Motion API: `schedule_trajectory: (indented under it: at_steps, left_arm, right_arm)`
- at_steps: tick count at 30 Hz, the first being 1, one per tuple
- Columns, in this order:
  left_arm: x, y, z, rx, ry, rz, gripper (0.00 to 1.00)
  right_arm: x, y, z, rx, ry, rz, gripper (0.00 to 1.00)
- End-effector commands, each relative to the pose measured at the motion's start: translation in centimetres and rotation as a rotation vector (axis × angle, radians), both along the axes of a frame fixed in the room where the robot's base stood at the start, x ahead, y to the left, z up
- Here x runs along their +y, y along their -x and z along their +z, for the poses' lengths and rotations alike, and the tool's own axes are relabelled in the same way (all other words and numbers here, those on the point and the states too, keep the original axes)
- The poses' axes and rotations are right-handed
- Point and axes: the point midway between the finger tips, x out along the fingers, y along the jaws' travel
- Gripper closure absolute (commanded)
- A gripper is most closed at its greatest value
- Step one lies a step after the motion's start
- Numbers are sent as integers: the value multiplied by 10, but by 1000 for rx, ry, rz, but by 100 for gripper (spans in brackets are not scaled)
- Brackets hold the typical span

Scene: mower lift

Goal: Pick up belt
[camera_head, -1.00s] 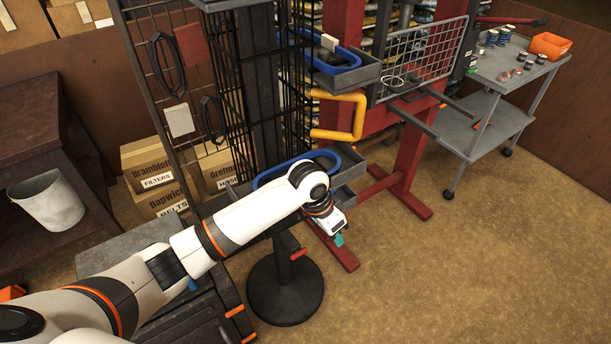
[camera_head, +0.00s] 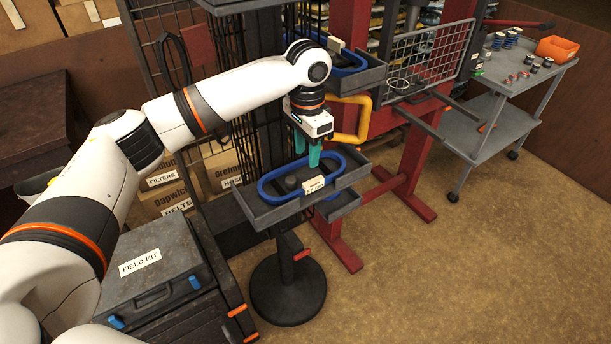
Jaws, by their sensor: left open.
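A blue belt (camera_head: 277,194) lies as a long loop in a grey tray (camera_head: 256,215) on a stand, with a pale label (camera_head: 313,185) at its front. Another blue belt (camera_head: 341,70) lies in a higher grey tray (camera_head: 371,78), partly hidden behind my left arm. My left gripper (camera_head: 307,157) has teal fingers that point down just above the far side of the lower belt. It is open, and I see nothing between its fingers. My right gripper is not in view.
A yellow bar handle (camera_head: 362,118) on a red frame (camera_head: 408,165) stands close to the right of the gripper. A black wire rack stands behind. A field kit case (camera_head: 150,268) sits at lower left. Open floor lies at right.

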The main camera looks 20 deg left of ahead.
Motion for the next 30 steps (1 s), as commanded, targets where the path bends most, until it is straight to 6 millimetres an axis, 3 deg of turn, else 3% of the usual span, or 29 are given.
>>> schedule_trajectory:
  at_steps: [6, 14, 21, 30]
  left_arm:
    - [0, 0, -35, 2, 0, 0, 59]
    - [0, 0, -55, 2, -1, 0, 59]
    - [-1, 0, -90, 1, -1, -1, 59]
    - [-1, -1, -97, -2, 1, -1, 59]
  right_arm:
    - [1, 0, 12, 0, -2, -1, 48]
    - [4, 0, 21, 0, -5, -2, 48]
    - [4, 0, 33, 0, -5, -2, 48]
    - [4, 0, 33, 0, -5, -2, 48]
